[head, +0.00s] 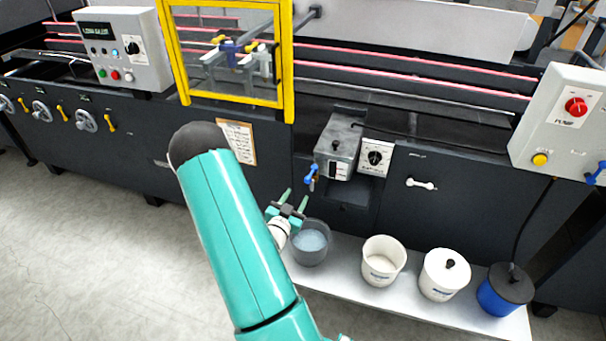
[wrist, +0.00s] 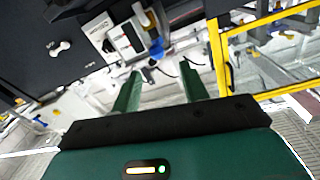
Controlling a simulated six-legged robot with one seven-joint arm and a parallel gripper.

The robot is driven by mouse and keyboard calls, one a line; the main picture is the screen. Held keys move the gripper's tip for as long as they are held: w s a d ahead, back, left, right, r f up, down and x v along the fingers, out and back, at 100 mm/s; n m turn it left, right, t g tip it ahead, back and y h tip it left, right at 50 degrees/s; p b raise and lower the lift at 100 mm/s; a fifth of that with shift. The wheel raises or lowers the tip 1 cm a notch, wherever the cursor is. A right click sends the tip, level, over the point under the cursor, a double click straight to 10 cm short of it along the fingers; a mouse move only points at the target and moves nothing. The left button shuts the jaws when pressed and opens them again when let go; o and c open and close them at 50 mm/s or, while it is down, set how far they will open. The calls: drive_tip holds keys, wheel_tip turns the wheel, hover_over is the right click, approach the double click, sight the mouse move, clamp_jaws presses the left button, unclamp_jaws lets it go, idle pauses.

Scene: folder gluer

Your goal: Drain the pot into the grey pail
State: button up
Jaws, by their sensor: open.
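The pot (head: 338,150) is a grey metal box with a black knob on its lid, fixed to the front of the dark machine. A tap with a blue handle (head: 310,172) is on its left side. The grey pail (head: 309,255) stands on the white shelf below the tap; its inside looks pale blue-grey, and I cannot tell whether that is liquid. My gripper (head: 295,197) is open and empty, below and left of the tap, above the pail's rim. In the wrist view the blue handle (wrist: 156,48) shows beyond the open fingers (wrist: 160,74), apart from them.
A white pail (head: 383,262), a lidded white pot (head: 444,274) and a lidded blue pot (head: 505,290) stand right of the grey pail on the shelf (head: 405,301). A dial box (head: 375,157) adjoins the pot. A yellow-framed guard (head: 287,60) is above left.

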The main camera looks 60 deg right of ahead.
sight(311, 174)
drive_tip(key=d, duration=1.3)
drive_tip(key=shift+w+d, duration=0.15)
drive_tip(key=shift+w, duration=0.1)
clamp_jaws()
